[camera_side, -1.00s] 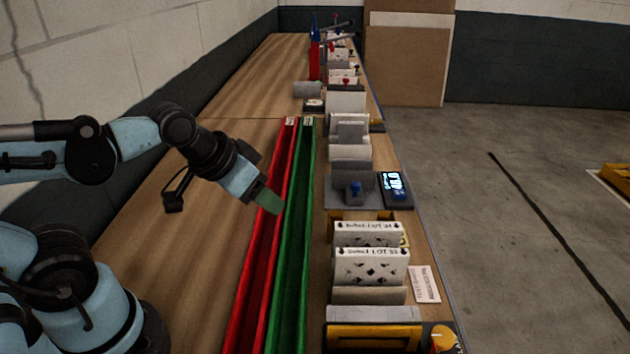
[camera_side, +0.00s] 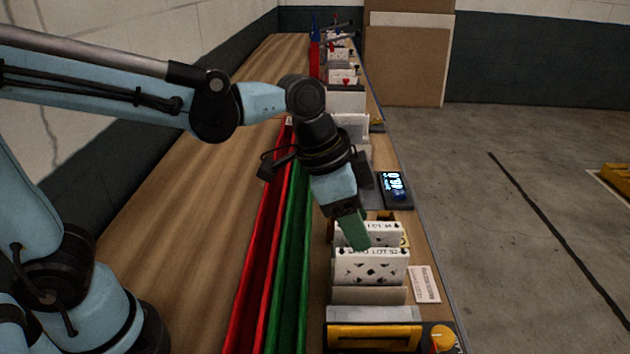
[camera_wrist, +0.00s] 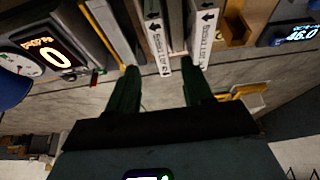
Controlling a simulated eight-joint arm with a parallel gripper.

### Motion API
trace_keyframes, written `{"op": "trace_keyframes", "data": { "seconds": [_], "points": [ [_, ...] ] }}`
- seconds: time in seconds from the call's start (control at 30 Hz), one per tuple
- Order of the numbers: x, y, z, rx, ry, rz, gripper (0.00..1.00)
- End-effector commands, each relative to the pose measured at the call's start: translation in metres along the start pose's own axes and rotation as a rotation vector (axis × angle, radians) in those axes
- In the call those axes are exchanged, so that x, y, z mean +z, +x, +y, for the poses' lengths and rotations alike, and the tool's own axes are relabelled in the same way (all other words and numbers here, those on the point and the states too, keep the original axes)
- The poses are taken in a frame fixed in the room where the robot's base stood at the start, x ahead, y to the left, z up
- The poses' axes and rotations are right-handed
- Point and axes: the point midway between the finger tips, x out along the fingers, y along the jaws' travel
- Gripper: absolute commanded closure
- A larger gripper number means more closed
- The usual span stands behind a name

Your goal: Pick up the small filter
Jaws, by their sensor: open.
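Two white boxed filters with printed labels stand upright in a row: the nearer one (camera_side: 372,268), marked with dark diamonds, and the farther one (camera_side: 385,233). I cannot tell for sure which is the small filter. My gripper (camera_side: 358,240) points down over this row, its green fingers partly covering the farther box. In the wrist view my gripper (camera_wrist: 160,80) is open, its two dark green fingers apart with nothing clearly between them. The label edges of the left box (camera_wrist: 157,40) and right box (camera_wrist: 203,35) lie just beyond the fingertips.
A red channel (camera_side: 248,290) and a green channel (camera_side: 290,290) run along the bench left of the row. A digital display (camera_side: 396,188) stands behind. A white card (camera_side: 424,284) lies right. A yellow-fronted unit (camera_side: 375,338) is nearest. The left bench is bare.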

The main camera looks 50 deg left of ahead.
Motion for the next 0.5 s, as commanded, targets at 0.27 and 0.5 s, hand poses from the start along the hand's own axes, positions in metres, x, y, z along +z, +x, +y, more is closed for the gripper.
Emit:
{"op": "trace_keyframes", "data": {
  "seconds": [0.27,0.5],
  "points": [
    [0.000,0.026,0.000,-0.001,0.000,0.000,0.49],
    [-0.001,0.041,-0.001,0.000,0.000,0.000,0.49]
  ]
}}
